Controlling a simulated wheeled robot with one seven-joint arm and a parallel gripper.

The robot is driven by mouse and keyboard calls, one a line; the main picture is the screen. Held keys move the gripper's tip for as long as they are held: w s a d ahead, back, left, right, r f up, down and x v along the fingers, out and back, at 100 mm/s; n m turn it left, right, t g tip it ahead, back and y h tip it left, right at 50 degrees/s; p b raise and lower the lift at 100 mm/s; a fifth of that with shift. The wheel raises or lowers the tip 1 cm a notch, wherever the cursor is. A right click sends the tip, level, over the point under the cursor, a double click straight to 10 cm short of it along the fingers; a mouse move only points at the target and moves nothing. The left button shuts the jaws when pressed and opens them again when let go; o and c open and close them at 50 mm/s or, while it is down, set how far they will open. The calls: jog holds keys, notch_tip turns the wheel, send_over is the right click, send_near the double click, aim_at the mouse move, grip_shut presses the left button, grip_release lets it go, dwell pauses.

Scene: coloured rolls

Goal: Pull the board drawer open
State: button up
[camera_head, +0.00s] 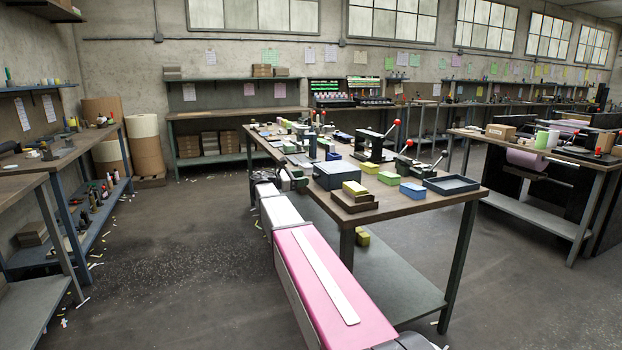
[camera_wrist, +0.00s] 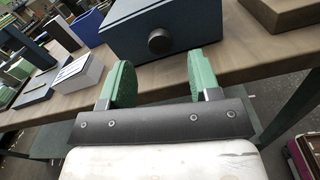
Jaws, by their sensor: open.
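The board drawer is a dark blue box (camera_wrist: 185,22) with a round dark knob (camera_wrist: 160,41) on its front face. The box (camera_head: 335,176) stands near the front edge of the middle workbench in the head view. It looks shut. My gripper (camera_wrist: 163,80) is open, with its two green fingers apart and nothing between them. The knob lies ahead of the fingers, roughly in line with the gap, and is not touched. In the head view my arm reaches along the bench's left side, and the knob cannot be made out.
The bench (camera_head: 420,202) carries a brown stacked box (camera_head: 355,203), a blue box (camera_head: 413,191), a dark blue tray (camera_head: 451,184) and a lever press (camera_head: 375,147). In the wrist view a white box (camera_wrist: 78,78) stands left of the drawer. The floor left of my arm is open.

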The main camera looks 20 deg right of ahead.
aim_at(313, 176)
jog(key=shift+d, duration=2.35)
